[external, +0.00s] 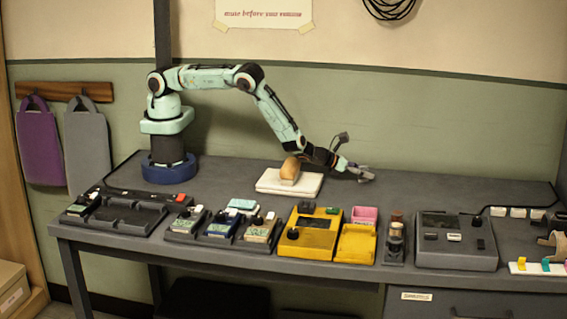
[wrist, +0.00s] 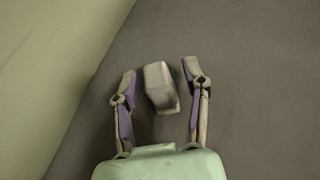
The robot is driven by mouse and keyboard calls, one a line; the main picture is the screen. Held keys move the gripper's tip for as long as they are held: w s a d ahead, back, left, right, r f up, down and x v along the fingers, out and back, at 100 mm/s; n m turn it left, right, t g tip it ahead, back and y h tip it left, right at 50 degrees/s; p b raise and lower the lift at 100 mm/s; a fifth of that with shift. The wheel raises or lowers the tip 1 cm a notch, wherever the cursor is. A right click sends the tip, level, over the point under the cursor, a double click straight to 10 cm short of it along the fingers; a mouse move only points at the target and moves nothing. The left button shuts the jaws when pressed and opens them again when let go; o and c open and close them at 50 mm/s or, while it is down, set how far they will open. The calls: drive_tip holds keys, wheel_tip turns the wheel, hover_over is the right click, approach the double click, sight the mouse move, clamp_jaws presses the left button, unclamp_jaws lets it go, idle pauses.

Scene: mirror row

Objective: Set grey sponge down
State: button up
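The grey sponge (wrist: 160,88) is a small pale block in the wrist view, lying between the two fingers of my gripper (wrist: 160,77). A narrow strip of dark table shows on each side of it, so neither finger touches it. My gripper is open. In the external view my gripper (external: 361,172) reaches low over the back of the table, right of the white pad. The sponge cannot be told apart from the fingers there. It appears to rest on the table.
A white pad (external: 268,184) with a tan, bread-like brush (external: 290,170) lies left of my gripper. Along the front stand pedals, a yellow device (external: 309,236), a pink-topped yellow tray (external: 357,246) and a grey box (external: 455,243). The table back right is clear; the wall is close behind.

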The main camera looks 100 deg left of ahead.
drive_tip(key=shift+s+r, duration=0.1)
drive_tip(key=shift+r, duration=0.15)
drive_tip(key=v, duration=1.1)
drive_tip(key=shift+s+d+r, duration=0.1)
drive_tip(key=shift+s+d, duration=0.15)
drive_tip(key=s+a+r+n+g+y, duration=0.15)
drive_tip(key=s+r+n+g, duration=0.3)
drive_tip(key=n, duration=0.45)
drive_tip(key=s+a+r+n+g+h, duration=0.1)
drive_tip(key=s+a+r+n+g, duration=0.2)
drive_tip(key=s+r+n, duration=0.45)
drive_tip(key=s+d+r+n+g+h, duration=0.2)
drive_tip(key=s+d+r+n, duration=0.1)
drive_tip(key=s+n, duration=0.5)
drive_tip(key=s+d+r+n+g+h, duration=0.2)
drive_tip(key=s+n, duration=0.6)
drive_tip(key=s, duration=0.7)
wheel_tip(320, 180, up, 2)
drive_tip(key=shift+s+d+r+g+h, duration=0.1)
drive_tip(key=shift+s+d+g+h, duration=0.25)
drive_tip(key=shift+g, duration=0.3)
drive_tip(key=shift+w, duration=0.1)
